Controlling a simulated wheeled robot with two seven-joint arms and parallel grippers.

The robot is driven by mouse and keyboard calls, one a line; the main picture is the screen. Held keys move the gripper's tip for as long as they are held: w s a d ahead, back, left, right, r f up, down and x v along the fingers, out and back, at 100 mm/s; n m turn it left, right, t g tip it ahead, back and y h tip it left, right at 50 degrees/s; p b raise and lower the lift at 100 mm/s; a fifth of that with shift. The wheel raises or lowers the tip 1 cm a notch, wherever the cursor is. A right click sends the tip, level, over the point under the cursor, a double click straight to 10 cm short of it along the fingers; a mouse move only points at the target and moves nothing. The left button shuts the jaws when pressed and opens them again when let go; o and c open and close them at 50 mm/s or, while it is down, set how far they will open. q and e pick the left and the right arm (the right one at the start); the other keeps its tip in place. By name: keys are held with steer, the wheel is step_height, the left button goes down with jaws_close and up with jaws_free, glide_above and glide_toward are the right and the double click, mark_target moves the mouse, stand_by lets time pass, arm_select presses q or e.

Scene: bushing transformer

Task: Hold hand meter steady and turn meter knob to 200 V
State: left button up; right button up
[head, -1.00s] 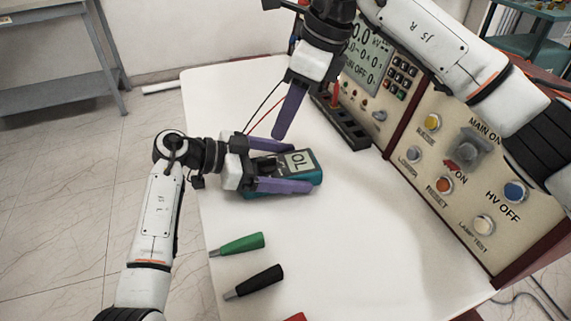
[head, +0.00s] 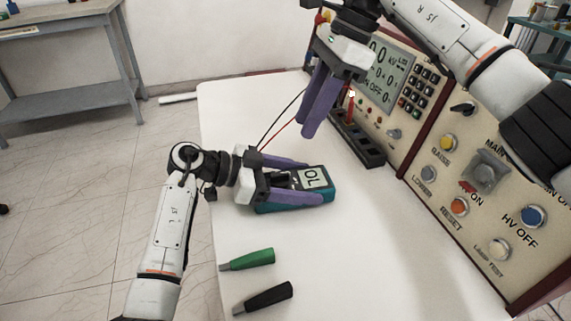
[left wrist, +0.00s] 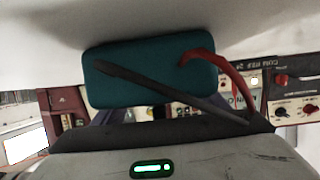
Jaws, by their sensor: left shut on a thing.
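The hand meter (head: 327,188) is a teal box with a light display that reads OL. It lies on the white table in the head view. My left gripper (head: 315,182) is shut on it, one purple finger along each long side. The knob area lies between the fingers and is too dark and small to read. The left wrist view shows the meter's teal end (left wrist: 135,80) with a black and a red lead. My right gripper (head: 312,132) hangs above and behind the meter, apart from it, fingers pointing down. Its fingers overlap in view, so their gap is unclear.
A control console (head: 440,185) with buttons and a screen stands at the right. A black socket strip (head: 362,148) lies before it. A green-handled probe (head: 250,259) and a black-handled probe (head: 265,298) lie at the front. The white table (head: 385,260) is bare right of the probes.

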mark_target(281, 173)
steer(key=x, duration=1.1)
steer(key=shift+s+a+f, duration=0.1)
steer(key=shift+a+f, duration=0.05)
steer(key=shift+f, duration=0.2)
jaws_close()
